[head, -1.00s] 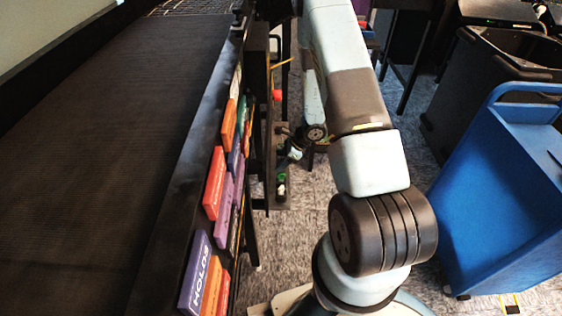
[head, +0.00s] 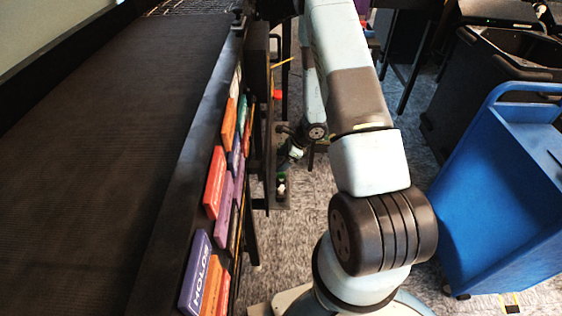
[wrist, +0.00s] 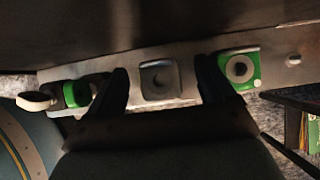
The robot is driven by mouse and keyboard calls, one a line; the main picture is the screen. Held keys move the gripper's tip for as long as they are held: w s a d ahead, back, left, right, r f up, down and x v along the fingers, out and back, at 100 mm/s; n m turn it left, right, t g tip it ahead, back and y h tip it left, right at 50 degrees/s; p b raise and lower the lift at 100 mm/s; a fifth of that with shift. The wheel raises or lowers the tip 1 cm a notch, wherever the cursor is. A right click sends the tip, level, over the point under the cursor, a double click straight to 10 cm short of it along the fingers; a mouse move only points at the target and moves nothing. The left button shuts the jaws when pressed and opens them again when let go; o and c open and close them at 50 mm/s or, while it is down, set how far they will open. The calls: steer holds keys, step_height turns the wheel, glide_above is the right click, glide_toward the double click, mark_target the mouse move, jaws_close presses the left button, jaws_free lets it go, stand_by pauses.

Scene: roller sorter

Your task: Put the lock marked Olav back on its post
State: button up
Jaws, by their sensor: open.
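In the wrist view my gripper (wrist: 163,72) is open, with one dark finger on each side of a grey square plate with a rounded middle (wrist: 160,80). Nothing shows between the fingers above that plate. All are on a pale grey strip (wrist: 195,58). No name is readable, so I cannot tell which is the Olav lock or its post. In the head view my gripper is small and partly hidden.
A blue cart (head: 510,190) and black bin (head: 500,85) stand right. Speckled floor lies between.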

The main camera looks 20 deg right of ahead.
steer(key=v, duration=1.3)
steer(key=s+a+r+n, duration=0.2)
steer(key=r+n, duration=0.2)
steer(key=r, duration=0.5)
steer(key=s+a+r+n, duration=0.2)
steer(key=a+r+n, duration=0.1)
steer(key=r, duration=0.5)
steer(key=s+a+r+n, duration=0.2)
steer(key=r+n, duration=0.2)
steer(key=r, duration=0.5)
steer(key=s+r+n+t+h, duration=0.3)
steer(key=s+r+n+h, duration=0.3)
steer(key=s+r+n, duration=0.4)
steer(key=shift+s+r+n+t, duration=0.3)
steer(key=shift+s+r, duration=2.9)
steer(key=shift+s, duration=1.85)
